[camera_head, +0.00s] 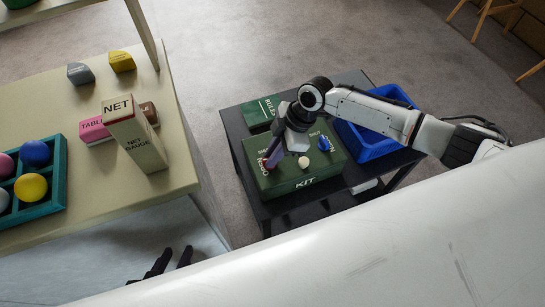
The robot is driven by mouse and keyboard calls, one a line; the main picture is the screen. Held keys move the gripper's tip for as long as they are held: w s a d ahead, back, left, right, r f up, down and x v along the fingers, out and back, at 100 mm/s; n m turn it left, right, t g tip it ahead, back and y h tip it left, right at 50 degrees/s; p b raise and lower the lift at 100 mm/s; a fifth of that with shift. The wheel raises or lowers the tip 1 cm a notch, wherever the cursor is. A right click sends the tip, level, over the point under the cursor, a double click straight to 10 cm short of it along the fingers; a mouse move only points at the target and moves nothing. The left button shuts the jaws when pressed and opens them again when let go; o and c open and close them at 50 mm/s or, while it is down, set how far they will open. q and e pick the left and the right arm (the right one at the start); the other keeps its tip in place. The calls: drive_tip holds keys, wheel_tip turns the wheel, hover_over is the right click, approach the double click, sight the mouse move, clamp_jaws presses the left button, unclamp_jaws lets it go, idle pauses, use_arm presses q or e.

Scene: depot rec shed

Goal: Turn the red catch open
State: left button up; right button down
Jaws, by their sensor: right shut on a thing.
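A green box marked KIT (318,186) sits on a dark low table, with OPEN and SHUT lettering on its lid. At the lid's left side a reddish catch (271,159) shows only in part under my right gripper (271,158). The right gripper points down and is shut on this catch; its fingers and wrist hide most of it, so its exact angle is unclear. A blue catch (324,143) and a cream catch (303,162) stand free on the same lid. My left gripper (173,256) is low in the picture, its dark fingers apart and empty.
A dark table (236,124) also holds a green RULES box (258,111) and a blue bin (372,149) behind my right arm. On the beige counter (80,195) at left stand a NET GAUGE box (136,138), a teal ball tray (58,189) and small blocks.

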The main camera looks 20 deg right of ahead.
drive_tip(key=shift+w+n+g+b, duration=0.1)
drive_tip(key=shift+n+g+b, duration=0.4)
drive_tip(key=shift+n, duration=0.7)
use_arm(q)
drive_tip(key=shift+s+f, duration=0.4)
drive_tip(key=shift+f, duration=0.45)
drive_tip(key=shift+w+r, duration=0.1)
drive_tip(key=shift+w, duration=0.05)
use_arm(e)
drive_tip(key=c, duration=1.8)
unclamp_jaws()
drive_tip(key=shift+o, duration=0.2)
use_arm(q)
drive_tip(key=shift+r+p, duration=0.45)
drive_tip(key=shift+p, duration=0.15)
use_arm(e)
drive_tip(key=v, duration=1)
drive_tip(key=shift+r, duration=0.2)
use_arm(q)
drive_tip(key=shift+w, duration=0.15)
use_arm(e)
drive_tip(key=shift+f, duration=0.1)
